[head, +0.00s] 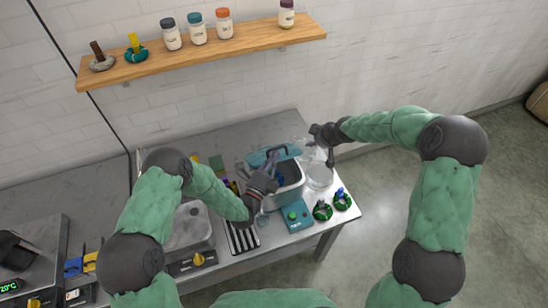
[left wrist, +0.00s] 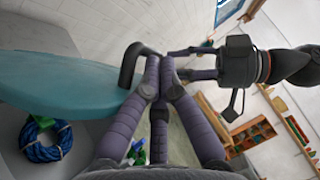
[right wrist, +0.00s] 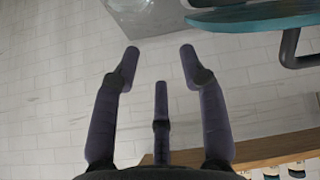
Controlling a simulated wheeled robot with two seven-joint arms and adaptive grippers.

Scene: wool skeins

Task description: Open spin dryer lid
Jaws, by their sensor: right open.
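The spin dryer (head: 291,192) is a grey tub on the right part of the counter. Its teal lid (head: 292,151) is raised and tilted, and a blue skein shows inside the tub. The lid (left wrist: 60,85) fills the left of the left wrist view, with its dark handle (left wrist: 128,65) reaching behind my fingers. My left gripper (head: 271,158) has its fingers drawn together on the handle. My right gripper (head: 329,158) is open and empty, right of the lid. In the right wrist view the lid (right wrist: 260,20) and handle (right wrist: 291,52) are at the top right, apart from its fingers.
A clear glass vessel (head: 320,176) stands right of the dryer. A metal basin (head: 188,228) and a striped rack (head: 243,240) are to the left. A wall shelf (head: 200,55) holds jars.

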